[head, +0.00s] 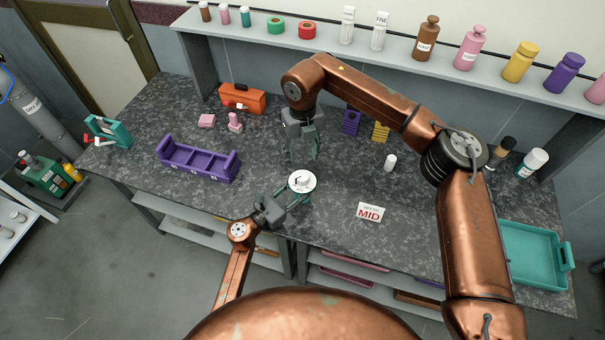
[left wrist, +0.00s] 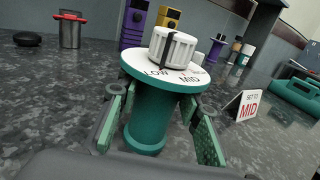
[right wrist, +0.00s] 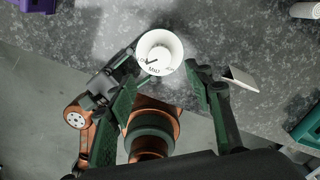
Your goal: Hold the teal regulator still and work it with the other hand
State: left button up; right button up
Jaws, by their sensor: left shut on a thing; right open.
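The teal regulator (left wrist: 150,125) stands upright on the counter, with a white dial face and a ribbed white knob (left wrist: 173,47) on top. The dial reads LOW and MID; a third label is partly hidden. The knob's black mark appears to point near LOW. The dial also shows in the head view (head: 303,183) and the right wrist view (right wrist: 160,52). My left gripper (head: 293,197) is shut around the regulator's body, below the dial. My right gripper (head: 303,155) is open and empty above and behind the knob. A small card (head: 370,211) reads SET TO MID.
A purple rack (head: 199,162) stands left of the regulator, and a teal tray (head: 533,255) lies far right. A white bottle (head: 390,162), an orange toolbox (head: 242,98) and purple and yellow blocks stand farther back. Counter around the card is mostly clear.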

aim_at(303, 176)
notch_tip(303, 176, down, 10)
jog(key=shift+r, duration=0.2)
jog(key=c, duration=1.2)
jog(key=shift+o, duration=0.2)
jog(key=shift+n, duration=0.4)
jog(key=n, duration=0.3)
jog(key=shift+n, duration=0.4)
jog(key=n, duration=0.5)
